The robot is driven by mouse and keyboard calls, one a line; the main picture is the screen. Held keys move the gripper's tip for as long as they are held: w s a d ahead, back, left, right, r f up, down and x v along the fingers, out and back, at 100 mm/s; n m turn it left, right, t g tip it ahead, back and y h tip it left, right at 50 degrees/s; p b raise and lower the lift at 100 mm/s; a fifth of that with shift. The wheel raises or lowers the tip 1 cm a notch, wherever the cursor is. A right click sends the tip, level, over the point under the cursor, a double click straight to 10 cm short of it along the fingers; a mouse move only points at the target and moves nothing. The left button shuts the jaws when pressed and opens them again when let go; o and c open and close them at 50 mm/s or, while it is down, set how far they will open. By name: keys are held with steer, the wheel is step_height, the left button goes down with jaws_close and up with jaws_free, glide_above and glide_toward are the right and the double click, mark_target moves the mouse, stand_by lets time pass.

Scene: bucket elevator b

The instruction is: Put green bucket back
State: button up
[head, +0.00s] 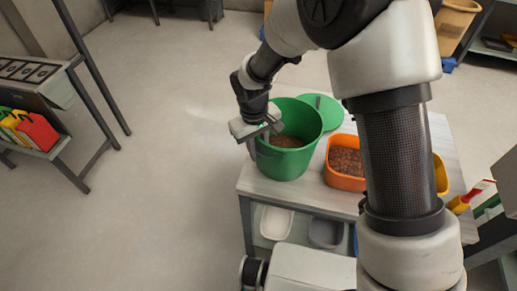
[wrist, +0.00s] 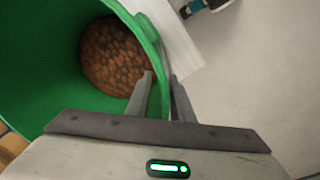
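The green bucket (head: 281,162) stands upright at the left end of the small table (head: 262,187), with brown lumpy contents (head: 287,141) inside. I cannot tell whether its base touches the tabletop. My gripper (head: 268,127) is at the bucket's left rim. In the wrist view, my gripper (wrist: 162,78) has one finger inside the green bucket (wrist: 45,70) and one outside, with the wall pinched between them. The brown contents also show there (wrist: 110,58).
An orange container (head: 344,178) with brown contents stands just right of the bucket. A round green piece (head: 322,108) lies behind it. White (head: 276,222) and grey (head: 325,232) bins sit below. A rack with colored boxes (head: 36,131) stands left; the floor between is clear.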

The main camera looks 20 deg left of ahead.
steer(key=shift+a+r, duration=0.1)
steer(key=shift+r, duration=0.55)
steer(key=r, duration=1.1)
steer(key=shift+s+r, duration=0.25)
steer(key=shift+s, duration=0.05)
steer(key=s+d+r+m+t, duration=0.2)
steer(key=d+r+m, duration=0.2)
steer(key=d+r, duration=0.85)
steer(key=s+d+r+m+t, duration=0.2)
steer(key=s+d+m, duration=0.3)
steer(key=s+d, duration=0.8)
steer(key=shift+s+d+r+t+y, duration=0.15)
steer(key=shift+d+r+t+y, duration=0.2)
steer(key=shift+d+r, duration=0.55)
